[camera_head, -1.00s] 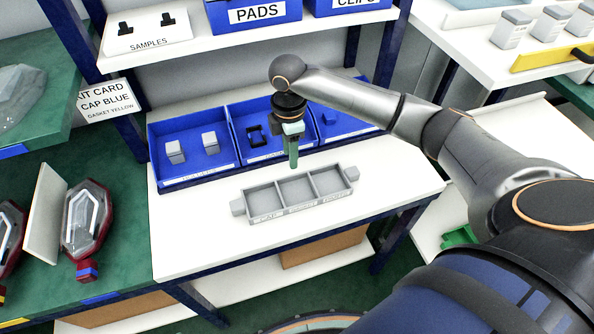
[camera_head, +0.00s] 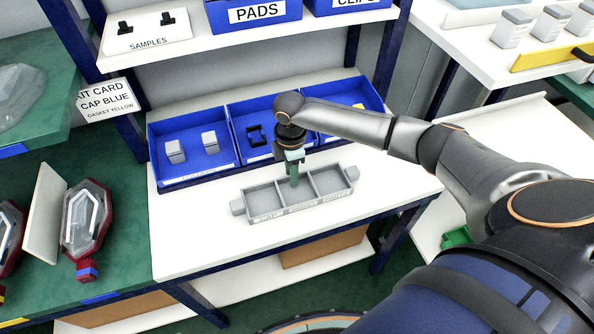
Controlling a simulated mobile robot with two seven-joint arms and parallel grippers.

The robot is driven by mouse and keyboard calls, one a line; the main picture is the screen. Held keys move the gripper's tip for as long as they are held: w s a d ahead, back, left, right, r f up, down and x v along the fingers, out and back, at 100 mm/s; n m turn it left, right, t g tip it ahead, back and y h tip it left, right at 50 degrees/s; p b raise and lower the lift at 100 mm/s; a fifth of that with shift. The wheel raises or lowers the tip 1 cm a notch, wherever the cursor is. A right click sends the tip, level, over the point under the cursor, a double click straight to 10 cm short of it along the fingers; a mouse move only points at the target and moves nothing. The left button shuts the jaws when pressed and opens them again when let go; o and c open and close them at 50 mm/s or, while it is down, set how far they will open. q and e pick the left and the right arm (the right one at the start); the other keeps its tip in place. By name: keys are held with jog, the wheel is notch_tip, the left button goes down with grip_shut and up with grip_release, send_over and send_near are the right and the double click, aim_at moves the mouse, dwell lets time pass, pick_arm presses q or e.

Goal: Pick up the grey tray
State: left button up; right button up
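The grey tray (camera_head: 264,217) lies on the white table in front of the blue bins. It has three empty-looking compartments, labels along its front edge and a small handle block at each end. My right gripper (camera_head: 294,182) points down at the tray's middle, and its greenish fingers overlap the back wall in the picture. I cannot tell whether they touch the tray. The fingers are seen edge-on, so their opening does not show. My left gripper is not in view.
Blue bins (camera_head: 192,177) behind the tray hold grey blocks and a black clip. A shelf (camera_head: 200,42) with a samples card overhangs the bins. Red lamps (camera_head: 85,218) stand on the green table at left. The white table (camera_head: 190,240) is clear around the tray.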

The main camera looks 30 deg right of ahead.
grip_shut()
jog(key=shift+r, duration=0.1)
dwell(1.1)
